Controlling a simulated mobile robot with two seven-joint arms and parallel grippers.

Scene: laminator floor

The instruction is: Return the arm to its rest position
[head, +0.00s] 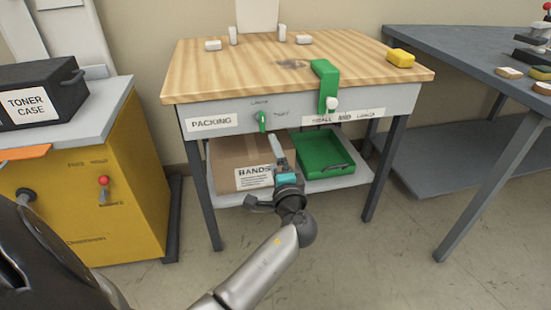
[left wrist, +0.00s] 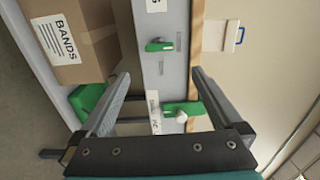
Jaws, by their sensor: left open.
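My left arm (head: 262,262) reaches in from the bottom of the head view toward the packing bench (head: 300,55). My left gripper (head: 276,146) is in front of the bench, below its front panel, and overlaps the cardboard box in the picture. In the left wrist view its two fingers stand wide apart (left wrist: 160,75) with nothing between them. Beyond them are a green knob (left wrist: 158,45) and a green lever with a white knob (left wrist: 182,110); I see no contact with either. My right gripper is not in view.
A cardboard box (head: 228,152) marked BANDS and a green tray (head: 325,165) sit on the lower shelf. A yellow cabinet (head: 105,190) with a black toner case (head: 40,90) stands left. A grey table (head: 455,55) stands right. Floor between (head: 390,260) is clear.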

